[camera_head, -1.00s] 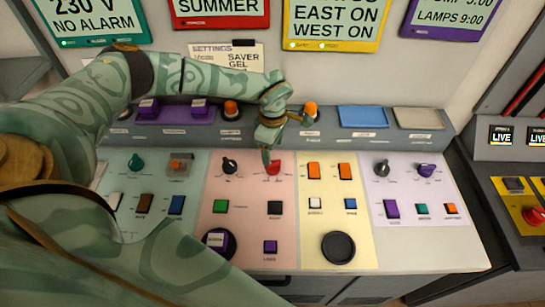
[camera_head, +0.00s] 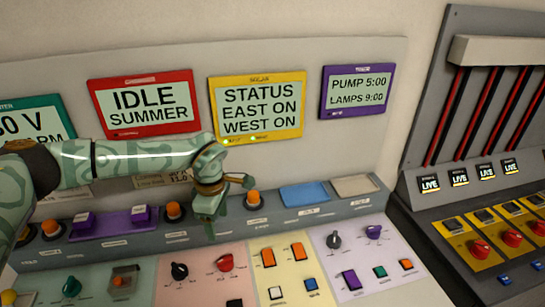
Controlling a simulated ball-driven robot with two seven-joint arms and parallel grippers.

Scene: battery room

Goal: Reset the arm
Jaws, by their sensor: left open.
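My left arm comes in from the left across the console, green with a swirled pattern. An orange button (camera_head: 253,199) on the ledge is just right of the gripper. The red knob (camera_head: 225,263) is below it on the pink panel. My right gripper is not in view.
A red-framed screen (camera_head: 144,104), a yellow-framed screen (camera_head: 257,107) and a purple-framed screen (camera_head: 356,92) stand behind the arm. Blue (camera_head: 304,194) and beige (camera_head: 355,186) pads lie right of the gripper. A breaker cabinet (camera_head: 425,200) with red knobs stands at right.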

